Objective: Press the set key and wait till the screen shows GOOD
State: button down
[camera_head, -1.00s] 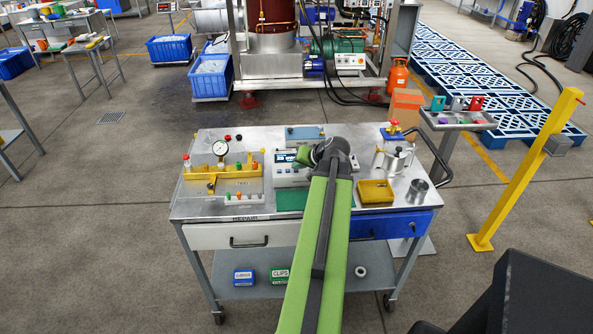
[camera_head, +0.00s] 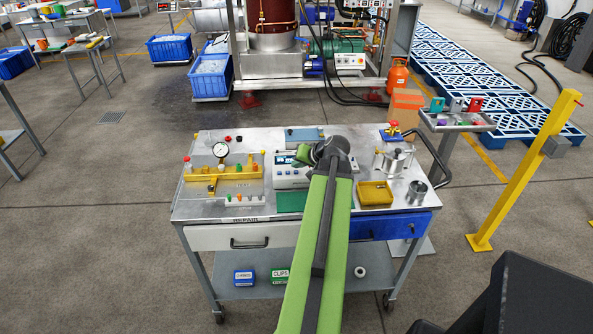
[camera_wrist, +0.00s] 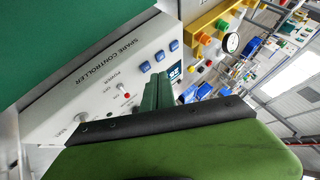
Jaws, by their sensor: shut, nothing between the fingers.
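The white controller (camera_head: 290,178) stands on the cart's top, partly behind my arm; its face, marked SPARE CONTROLLER, fills the left of the wrist view (camera_wrist: 88,84). Its small dark screen (camera_wrist: 176,69) shows pale characters, partly covered by my gripper and not readable. Three blue keys (camera_wrist: 160,55) sit in a row beside the screen; which is the set key I cannot read. My gripper (camera_wrist: 160,90) is shut and empty, its green fingers right in front of the panel near the screen and keys. Whether they touch a key is hidden.
A yellow manifold with a gauge (camera_head: 220,150) stands left of the controller. A yellow tray (camera_head: 375,194), a steel cup (camera_head: 416,191) and a metal pot (camera_head: 395,160) stand to the right. A green mat (camera_head: 290,202) lies in front. A yellow post (camera_head: 520,180) stands right of the cart.

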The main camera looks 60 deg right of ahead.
notch_tip(320, 180, up, 5)
jog(key=p, duration=0.5)
dwell(0.7)
